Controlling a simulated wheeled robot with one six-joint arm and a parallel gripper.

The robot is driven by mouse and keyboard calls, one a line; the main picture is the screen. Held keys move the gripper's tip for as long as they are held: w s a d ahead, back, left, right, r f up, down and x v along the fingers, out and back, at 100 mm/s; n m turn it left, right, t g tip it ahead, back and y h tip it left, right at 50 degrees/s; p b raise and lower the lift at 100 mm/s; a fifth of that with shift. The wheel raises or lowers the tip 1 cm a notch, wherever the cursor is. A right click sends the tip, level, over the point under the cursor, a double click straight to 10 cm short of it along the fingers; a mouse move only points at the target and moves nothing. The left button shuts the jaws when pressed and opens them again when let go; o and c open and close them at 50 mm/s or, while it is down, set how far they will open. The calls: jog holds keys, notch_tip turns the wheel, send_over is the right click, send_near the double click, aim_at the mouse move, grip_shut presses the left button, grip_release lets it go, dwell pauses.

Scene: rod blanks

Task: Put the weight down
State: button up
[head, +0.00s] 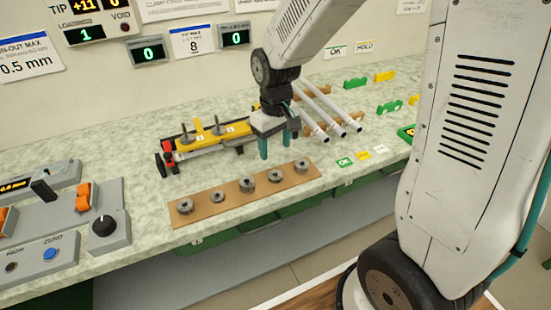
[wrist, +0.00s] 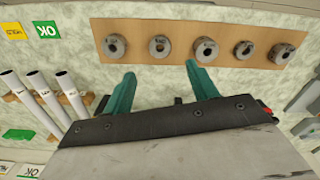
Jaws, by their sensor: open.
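Several grey, round weights with holes sit in a row on a brown board (head: 203,203); the board also shows in the wrist view (wrist: 137,27). One weight (head: 275,175) lies second from the right in the head view. My gripper (head: 275,146) has teal fingers, spread apart with nothing between them. In the wrist view, my gripper (wrist: 160,72) points toward the row, its fingertips just short of the board's edge near that weight (wrist: 159,47). In the head view it hangs behind the row, apart from the weights.
A yellow fixture (head: 207,137) with upright pins stands left of my gripper. White rods (head: 325,112) lie on brown supports to its right. Green and yellow cards (head: 345,162) lie at the bench's front right. Control boxes (head: 100,222) stand at the left.

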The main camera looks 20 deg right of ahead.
jog(key=s+d+r+m, duration=0.1)
jog(key=s+r, duration=0.7)
jog(key=s, duration=0.3)
jog(key=s+d+r+m+t, duration=0.1)
jog(key=s+d+r+m, duration=0.1)
jog(key=s+r, duration=0.5)
jog(key=s, duration=0.4)
jog(key=shift+r, duration=0.4)
